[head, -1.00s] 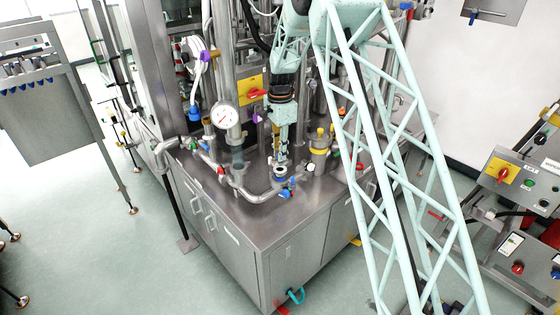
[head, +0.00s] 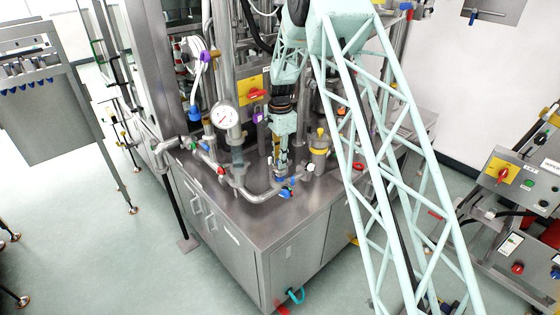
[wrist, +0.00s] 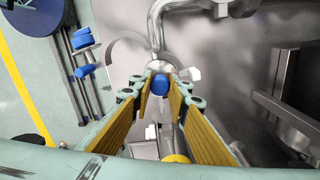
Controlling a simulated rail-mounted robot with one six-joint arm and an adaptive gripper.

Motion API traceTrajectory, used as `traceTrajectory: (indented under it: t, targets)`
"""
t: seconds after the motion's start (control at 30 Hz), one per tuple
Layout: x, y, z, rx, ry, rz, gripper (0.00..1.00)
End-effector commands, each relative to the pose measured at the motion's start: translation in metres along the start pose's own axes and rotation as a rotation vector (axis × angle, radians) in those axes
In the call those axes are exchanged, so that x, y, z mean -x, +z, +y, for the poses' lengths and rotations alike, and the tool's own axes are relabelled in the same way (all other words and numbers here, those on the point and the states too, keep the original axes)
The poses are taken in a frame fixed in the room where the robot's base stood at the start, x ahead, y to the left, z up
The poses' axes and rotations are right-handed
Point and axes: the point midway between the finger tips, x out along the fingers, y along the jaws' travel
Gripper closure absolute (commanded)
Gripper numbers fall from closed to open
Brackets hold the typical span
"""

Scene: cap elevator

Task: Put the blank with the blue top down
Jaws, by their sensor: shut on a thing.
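The blue top of the blank (wrist: 160,84) shows as a small disc between my fingertips in the wrist view. My gripper (wrist: 160,88), with yellow-lined fingers, is shut on it. In the head view my gripper (head: 281,172) points down over the front corner of the steel cabinet top, right at the upturned end of a bent pipe. In the wrist view a silver pipe end (wrist: 160,62) lies just beyond the blue top. I cannot tell whether the blank touches it or is still apart from it.
Blue valve handles (head: 286,193) sit close in front of my gripper. A yellow-banded fitting (head: 318,152) stands to the right, a pressure gauge (head: 225,115) to the left. The cabinet top's front strip (head: 262,228) is bare.

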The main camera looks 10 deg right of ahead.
Motion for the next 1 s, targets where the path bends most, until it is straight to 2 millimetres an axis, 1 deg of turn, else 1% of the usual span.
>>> traceTrajectory:
  t: [0.37,0.4,0.5,0.53,0.83,1.0]
  targets:
    - [-0.0032,0.0,-0.0002,0.0,-0.001,0.0,0.97]
    - [-0.0027,0.0,-0.0001,0.0,0.0,0.0,0.81]
    - [-0.0024,0.0,-0.0001,0.0,0.0,0.0,0.72]
    - [-0.0024,-0.0001,-0.0001,0.0,0.0,0.0,0.71]
    - [-0.0021,0.0,-0.0001,0.0,0.0,0.0,0.71]
    - [0.0013,0.0,-0.0002,0.0,0.0,0.0,0.71]
